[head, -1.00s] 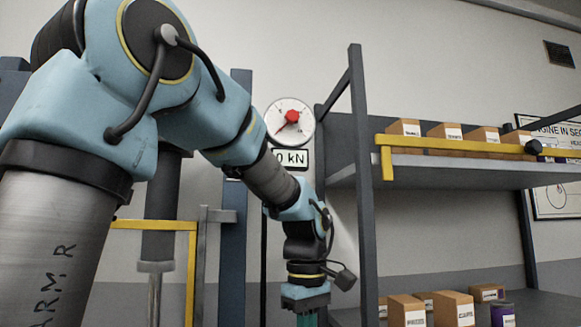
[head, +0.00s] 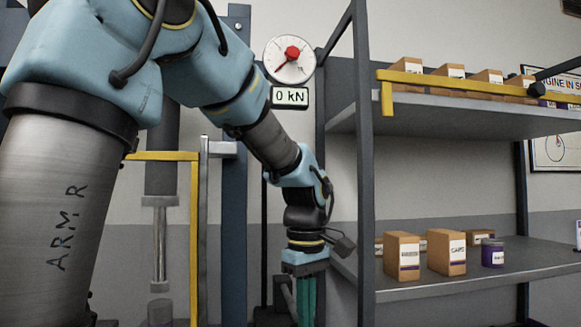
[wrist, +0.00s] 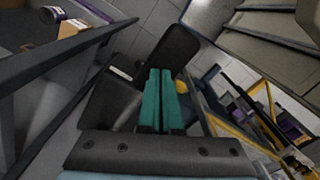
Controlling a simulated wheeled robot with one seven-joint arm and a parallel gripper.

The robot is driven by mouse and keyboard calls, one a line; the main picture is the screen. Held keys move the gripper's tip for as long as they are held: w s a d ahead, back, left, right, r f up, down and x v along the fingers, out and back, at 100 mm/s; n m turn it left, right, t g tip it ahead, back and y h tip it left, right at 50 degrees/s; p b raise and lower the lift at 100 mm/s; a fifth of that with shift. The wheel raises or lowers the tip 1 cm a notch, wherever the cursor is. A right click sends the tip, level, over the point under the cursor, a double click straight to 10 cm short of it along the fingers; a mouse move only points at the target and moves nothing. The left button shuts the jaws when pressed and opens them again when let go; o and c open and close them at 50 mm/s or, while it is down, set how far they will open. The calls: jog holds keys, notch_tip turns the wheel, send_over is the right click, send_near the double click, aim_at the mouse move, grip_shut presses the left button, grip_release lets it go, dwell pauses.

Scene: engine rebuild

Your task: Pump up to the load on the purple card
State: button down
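The round white gauge (head: 289,58) with a red centre is on the wall side behind my arm in the head view. The display (head: 290,98) under it reads 0 kN. My gripper (head: 306,300) points down below the gauge, beside the shelf post; its tips are cut off there. In the wrist view my gripper's teal fingers (wrist: 160,88) lie side by side with a thin dark gap, and I see nothing held between them. A black block (wrist: 108,98) is beside and beyond the fingers; I cannot tell whether they touch it. I cannot make out a purple card for certain.
The press ram (head: 160,230) and blue column (head: 235,200) stand left of my gripper, with a yellow frame (head: 194,240). The shelf post (head: 364,180) stands close on the right. The lower shelf (head: 440,290) holds boxes and a purple can (head: 492,252).

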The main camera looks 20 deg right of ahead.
notch_tip(320, 180, down, 8)
jog(key=r+b, duration=0.1)
jog(key=b, duration=0.3)
notch_tip(320, 180, up, 16)
jog(key=p, duration=1.4)
jog(key=shift+f+b, duration=0.45)
jog(key=shift+f, duration=0.5)
